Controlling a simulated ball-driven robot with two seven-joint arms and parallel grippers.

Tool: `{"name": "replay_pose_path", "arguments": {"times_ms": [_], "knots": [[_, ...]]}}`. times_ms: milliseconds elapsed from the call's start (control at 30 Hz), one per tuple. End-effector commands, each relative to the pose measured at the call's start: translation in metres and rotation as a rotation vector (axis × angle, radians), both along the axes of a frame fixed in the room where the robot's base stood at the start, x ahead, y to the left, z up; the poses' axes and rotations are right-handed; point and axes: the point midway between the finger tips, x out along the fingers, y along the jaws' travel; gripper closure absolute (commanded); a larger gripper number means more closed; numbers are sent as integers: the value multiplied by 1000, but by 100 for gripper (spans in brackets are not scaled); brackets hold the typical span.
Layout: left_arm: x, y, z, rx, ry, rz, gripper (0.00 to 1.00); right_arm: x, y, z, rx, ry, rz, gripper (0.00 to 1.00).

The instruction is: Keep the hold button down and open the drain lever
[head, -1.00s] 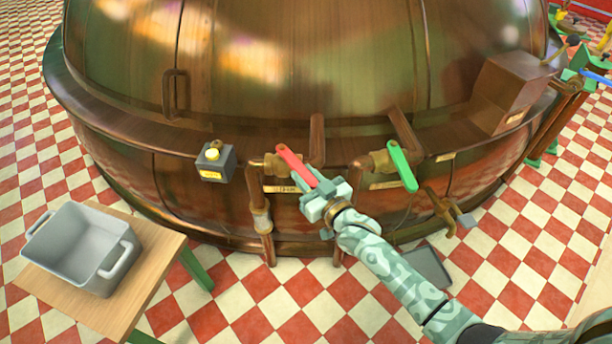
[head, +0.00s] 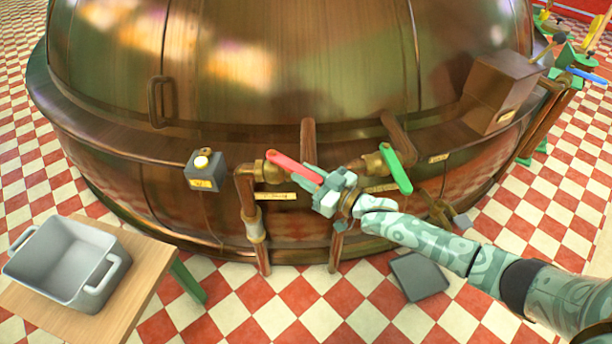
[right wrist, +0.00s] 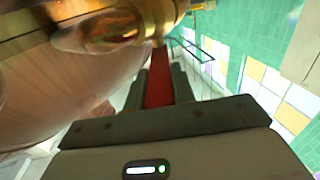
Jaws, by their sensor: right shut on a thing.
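A red lever (head: 290,165) sits on a brass valve at the kettle's front. My right gripper (head: 324,186) is shut on its free end. In the right wrist view the red lever (right wrist: 158,88) lies between the two fingers. A green lever (head: 396,168) on another brass valve (head: 374,165) stands to the right, pointing down and right, untouched. A grey box (head: 206,175) with a round pale yellow button (head: 201,161) is to the left; nothing touches the button. The small labels are too small to read surely. My left gripper is out of view.
The large copper kettle (head: 250,70) fills the back. A grey tub (head: 62,262) stands on a wooden table (head: 140,290) at lower left. A grey slab (head: 419,277) lies on the checkered floor. Copper pipes (head: 247,205) flank the valves. Space before the button box is clear.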

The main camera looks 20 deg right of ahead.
Motion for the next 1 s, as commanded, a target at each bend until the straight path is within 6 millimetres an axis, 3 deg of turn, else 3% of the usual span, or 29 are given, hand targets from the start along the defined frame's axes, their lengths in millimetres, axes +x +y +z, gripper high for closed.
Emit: {"name": "replay_pose_path", "arguments": {"times_ms": [33, 100, 500, 767, 1000], "knots": [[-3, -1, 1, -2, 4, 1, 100, 0, 1, 1, 1, -1, 0, 72], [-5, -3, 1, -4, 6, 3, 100, 0, 1, 1, 1, -1, 0, 53], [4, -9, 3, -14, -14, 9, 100, -8, -5, 2, 0, 0, -2, 53], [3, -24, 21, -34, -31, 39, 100, -61, -35, 5, -2, 0, -1, 53], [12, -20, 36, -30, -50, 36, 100, -113, -66, 3, -1, 0, -1, 53]]}}
